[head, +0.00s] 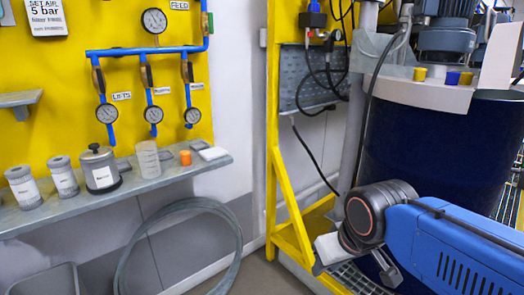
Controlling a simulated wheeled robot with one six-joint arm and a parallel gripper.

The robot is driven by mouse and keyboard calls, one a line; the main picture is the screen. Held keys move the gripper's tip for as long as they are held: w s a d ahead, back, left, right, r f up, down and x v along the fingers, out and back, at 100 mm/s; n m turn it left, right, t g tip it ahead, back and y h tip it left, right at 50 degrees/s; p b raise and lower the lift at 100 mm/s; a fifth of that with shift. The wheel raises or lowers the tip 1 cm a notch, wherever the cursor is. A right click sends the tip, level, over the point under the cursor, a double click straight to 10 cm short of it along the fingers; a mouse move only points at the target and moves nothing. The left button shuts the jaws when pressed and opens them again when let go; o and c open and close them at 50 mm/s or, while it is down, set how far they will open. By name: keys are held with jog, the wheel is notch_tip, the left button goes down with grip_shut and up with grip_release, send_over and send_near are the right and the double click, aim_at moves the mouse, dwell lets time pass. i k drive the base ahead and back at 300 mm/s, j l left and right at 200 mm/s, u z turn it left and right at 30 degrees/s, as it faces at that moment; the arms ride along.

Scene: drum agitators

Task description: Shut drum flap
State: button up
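A large dark blue drum (430,150) stands at the right, partly hidden by my blue arm. A pale lid (412,91) covers its top and carries yellow and blue knobs. A pale flat panel (501,55), which looks like the flap, stands tilted up from the lid at the right edge of the view. Its hinge cannot be made out. My gripper (388,270) is low in front of the drum, below and left of the raised panel and apart from it. Its fingers are mostly hidden behind my wrist, so its opening cannot be told.
A yellow frame (275,130) with hanging black cables stands left of the drum. A grey motor (447,35) sits above the lid. At the left, a shelf (110,205) holds several containers beneath gauges and blue pipes. A coiled hose (130,250) leans on the wall.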

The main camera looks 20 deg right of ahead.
aim_at(502, 60)
jog(key=i+j+z, duration=0.1)
jog(key=z, duration=0.35)
jog(key=i+j+z, duration=0.2)
jog(key=z, duration=0.3)
jog(key=i+j+z, duration=0.2)
jog(key=z, duration=0.25)
jog(key=i+j+z, duration=0.1)
jog(key=j+z, duration=0.35)
jog(key=l, duration=0.1)
